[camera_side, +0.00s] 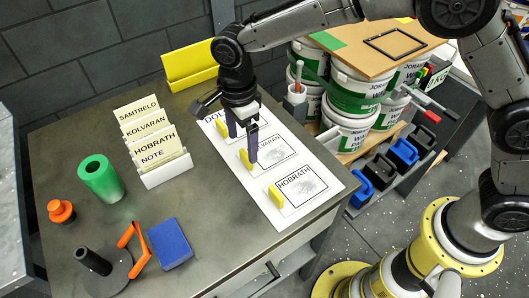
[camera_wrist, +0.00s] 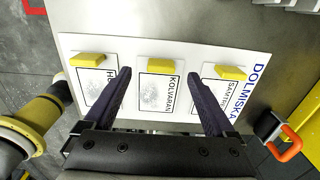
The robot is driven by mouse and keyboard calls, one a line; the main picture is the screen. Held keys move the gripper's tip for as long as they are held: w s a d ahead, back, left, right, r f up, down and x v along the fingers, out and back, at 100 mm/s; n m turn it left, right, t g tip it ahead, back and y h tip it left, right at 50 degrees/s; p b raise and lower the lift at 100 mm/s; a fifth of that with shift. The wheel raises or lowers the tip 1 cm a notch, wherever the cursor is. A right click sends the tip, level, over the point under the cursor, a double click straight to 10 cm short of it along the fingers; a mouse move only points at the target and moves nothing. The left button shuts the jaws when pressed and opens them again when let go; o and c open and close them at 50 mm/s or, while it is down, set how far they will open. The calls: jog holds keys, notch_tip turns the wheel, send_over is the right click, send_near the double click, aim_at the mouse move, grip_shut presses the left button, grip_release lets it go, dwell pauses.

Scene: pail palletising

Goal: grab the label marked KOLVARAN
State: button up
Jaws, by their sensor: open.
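A cream card marked KOLVARAN (camera_side: 146,123) stands upright in a white rack (camera_side: 166,173), between the SAMTRELO card (camera_side: 138,106) and the HOBRATH card (camera_side: 156,141). A NOTE card face shows at the front. The word KOLVARAN is also printed on a white sheet (camera_side: 329,187), at its middle frame (camera_wrist: 157,93), beside a yellow block (camera_wrist: 157,63). My gripper (camera_side: 242,148) points down over the sheet, right of the rack. Its two dark fingers are apart with nothing held; in the wrist view (camera_wrist: 165,76) they straddle the middle frame. Their exact height is unclear.
Other yellow blocks (camera_wrist: 87,59) (camera_wrist: 231,73) sit by the sheet's outer frames. A green cylinder (camera_side: 101,178), orange knob (camera_side: 61,211), orange-handled tool (camera_side: 133,245) and blue block (camera_side: 169,243) lie left. A yellow holder (camera_side: 190,66) stands behind; stacked pails (camera_side: 347,125) stand right.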

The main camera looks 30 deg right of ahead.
aim_at(244, 155)
notch_tip(244, 155, down, 5)
jog(key=shift+w+d+f, duration=0.1)
jog(key=shift+d, duration=0.05)
jog(key=c, duration=1.4)
grip_shut()
